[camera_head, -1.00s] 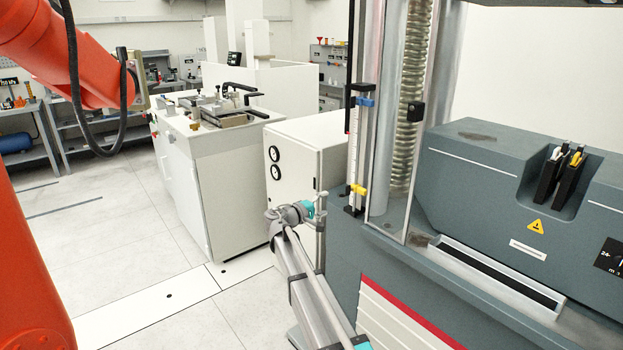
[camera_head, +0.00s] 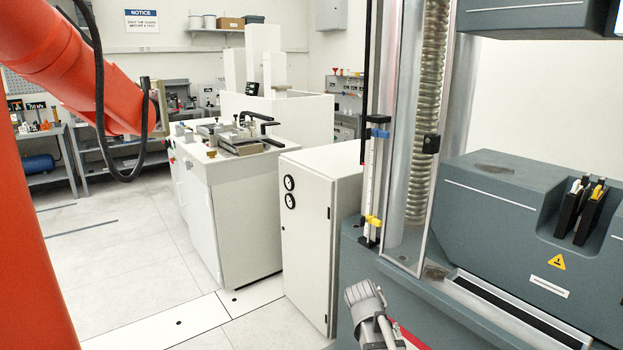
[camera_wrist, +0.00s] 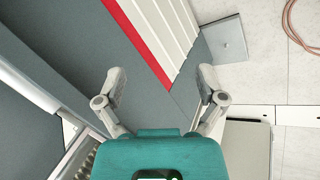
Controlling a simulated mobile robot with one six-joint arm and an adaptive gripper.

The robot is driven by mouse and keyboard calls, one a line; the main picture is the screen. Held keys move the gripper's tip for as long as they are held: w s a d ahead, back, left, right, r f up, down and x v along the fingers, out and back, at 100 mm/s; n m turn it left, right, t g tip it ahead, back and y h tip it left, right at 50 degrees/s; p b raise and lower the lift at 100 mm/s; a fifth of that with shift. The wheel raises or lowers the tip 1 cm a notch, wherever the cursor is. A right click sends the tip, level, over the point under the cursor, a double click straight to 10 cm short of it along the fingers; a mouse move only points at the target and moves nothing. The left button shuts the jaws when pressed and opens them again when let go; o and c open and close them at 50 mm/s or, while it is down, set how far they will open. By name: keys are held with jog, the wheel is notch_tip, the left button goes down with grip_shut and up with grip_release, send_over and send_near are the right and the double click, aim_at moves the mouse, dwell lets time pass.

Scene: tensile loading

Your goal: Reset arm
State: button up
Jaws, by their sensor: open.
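My gripper (camera_wrist: 163,74) shows in the wrist view with its teal body at the bottom. Its two grey fingers stand wide apart, with nothing between them. Below it are the grey side of the testing machine (camera_wrist: 75,28), a red stripe and a white ribbed panel (camera_wrist: 158,25). In the head view, a grey part of my arm (camera_head: 364,297) shows at the bottom, in front of the testing machine (camera_head: 490,200).
A white cabinet (camera_head: 308,235) with two gauges stands left of the machine. Behind it is a white bench (camera_head: 245,175) with clamps and handles on top. A large orange arm (camera_head: 85,70) fills the left side. The floor (camera_head: 120,270) between is clear.

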jog(key=s+a+f+m+g+y, duration=0.1)
jog(key=s+y, duration=0.2)
jog(key=s, duration=0.3)
jog(key=s+a+g+y, duration=0.1)
jog(key=s+a+y, duration=0.1)
jog(key=s, duration=0.3)
notch_tip(320, 180, up, 14)
jog(key=p, duration=1.5)
jog(key=shift+r, duration=0.15)
jog(key=shift+w, duration=0.1)
